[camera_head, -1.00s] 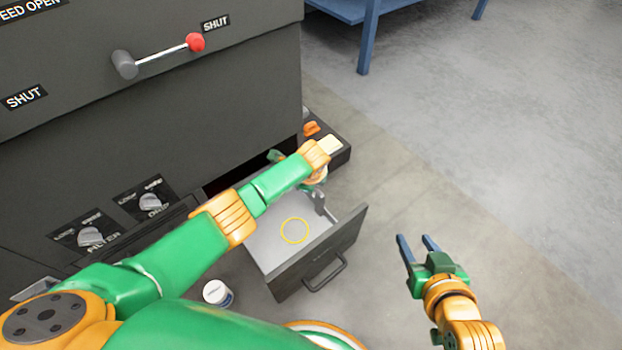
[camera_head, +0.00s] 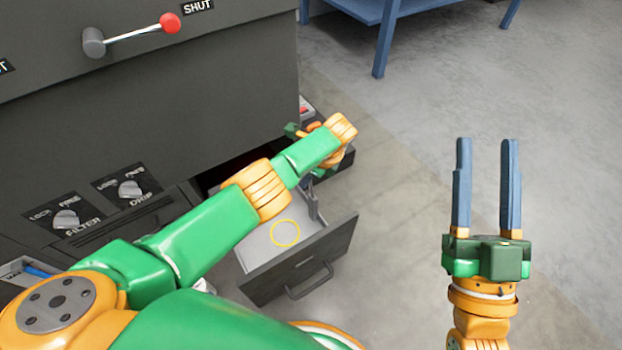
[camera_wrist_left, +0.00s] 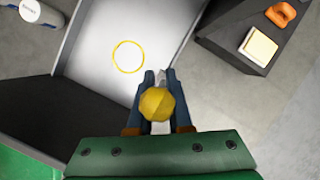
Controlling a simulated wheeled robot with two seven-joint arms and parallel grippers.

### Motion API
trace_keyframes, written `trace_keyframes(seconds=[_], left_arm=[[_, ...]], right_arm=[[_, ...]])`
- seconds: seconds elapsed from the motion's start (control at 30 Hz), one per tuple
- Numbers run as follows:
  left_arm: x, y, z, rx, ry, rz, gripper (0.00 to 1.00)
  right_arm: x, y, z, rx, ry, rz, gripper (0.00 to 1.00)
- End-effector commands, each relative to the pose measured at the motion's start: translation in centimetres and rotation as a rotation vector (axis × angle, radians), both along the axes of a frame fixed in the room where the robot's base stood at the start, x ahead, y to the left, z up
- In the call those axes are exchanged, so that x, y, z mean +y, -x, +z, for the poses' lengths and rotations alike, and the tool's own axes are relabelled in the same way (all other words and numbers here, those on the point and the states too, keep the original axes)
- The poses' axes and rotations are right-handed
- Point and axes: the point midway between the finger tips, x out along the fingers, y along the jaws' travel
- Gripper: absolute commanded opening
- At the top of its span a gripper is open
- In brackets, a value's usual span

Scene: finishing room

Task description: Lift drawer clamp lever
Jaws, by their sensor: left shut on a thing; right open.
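The open drawer (camera_head: 352,220) has a pale floor with a yellow ring (camera_head: 285,233) on it; the ring also shows in the left wrist view (camera_wrist_left: 128,56). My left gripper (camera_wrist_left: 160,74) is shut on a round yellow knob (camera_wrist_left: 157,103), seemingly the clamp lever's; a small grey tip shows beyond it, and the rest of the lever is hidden. In the head view my left gripper (camera_head: 313,212) points down at the drawer's far side, partly hidden by my arm. My right gripper (camera_head: 487,142) is open and empty, above the floor right of the drawer.
The dark cabinet bears a red-knobbed lever (camera_head: 130,36) and two dials (camera_head: 66,219). A dark tray beside the drawer holds an orange item (camera_wrist_left: 281,14) and a pale block (camera_wrist_left: 260,46). A white jar (camera_wrist_left: 38,12) stands by the drawer.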

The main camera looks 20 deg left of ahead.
Motion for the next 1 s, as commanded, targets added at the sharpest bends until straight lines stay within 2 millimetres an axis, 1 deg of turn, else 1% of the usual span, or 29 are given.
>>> trace_keyframes(seconds=[0.03,0.23,0.6,0.63,0.67,0.7,0.73,1.0], left_arm=[[0.3,0.2,-0.1,0.011,-0.009,0.005,0.00],[0.5,0.2,0.0,0.020,-0.016,0.005,0.00],[0.5,0.2,0.0,0.020,-0.017,0.004,0.00],[0.5,0.2,0.0,0.020,-0.017,0.004,0.23],[0.5,0.2,0.0,0.020,-0.017,0.004,0.31],[0.5,0.2,0.0,0.019,-0.016,0.004,0.42],[0.5,0.2,0.0,0.018,-0.016,0.004,0.47],[0.3,0.1,0.0,0.015,-0.012,0.002,0.47]], right_arm=[[0.0,0.3,0.3,-0.026,-0.006,0.003,0.50],[0.0,1.1,1.4,-0.089,-0.022,0.008,0.50],[0.0,1.2,1.5,-0.096,-0.023,0.009,0.50],[0.0,1.2,1.5,-0.096,-0.023,0.009,0.50],[0.0,1.2,1.5,-0.095,-0.023,0.009,0.50],[0.0,1.2,1.5,-0.095,-0.023,0.009,0.50],[0.0,1.2,1.5,-0.095,-0.023,0.009,0.50],[0.0,1.1,1.4,-0.093,-0.023,0.009,0.50]])
